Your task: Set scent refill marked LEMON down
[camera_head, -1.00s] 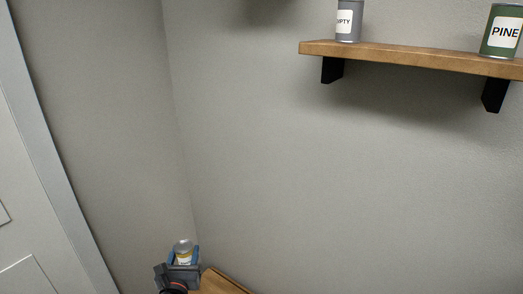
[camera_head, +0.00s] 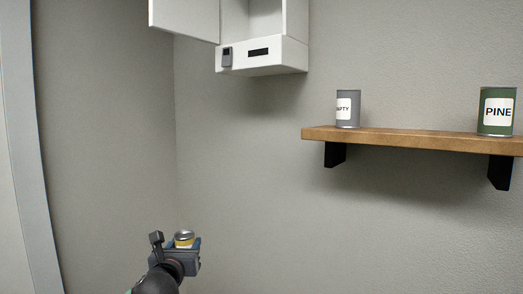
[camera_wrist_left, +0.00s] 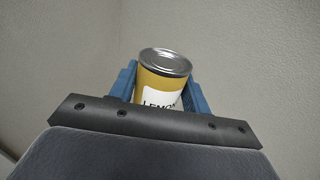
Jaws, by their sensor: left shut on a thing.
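The scent refill marked LEMON (camera_wrist_left: 162,76) is a yellow can with a silver top and a white label. My left gripper (camera_head: 187,242) is shut on it and holds it upright in the air before the bare wall. In the left wrist view the blue fingers stand on either side of the can, and its lower part is hidden by the gripper body. In the head view only the can's top and a yellow band (camera_head: 184,239) show. My right gripper is not in view.
A wooden shelf (camera_head: 400,137) on the right carries a grey EMPTY can (camera_head: 347,109) and a green PINE can (camera_head: 497,111); the shelf is clear between them. A white wall cabinet (camera_head: 262,57) hangs at the top, its door (camera_head: 185,18) swung open to the left.

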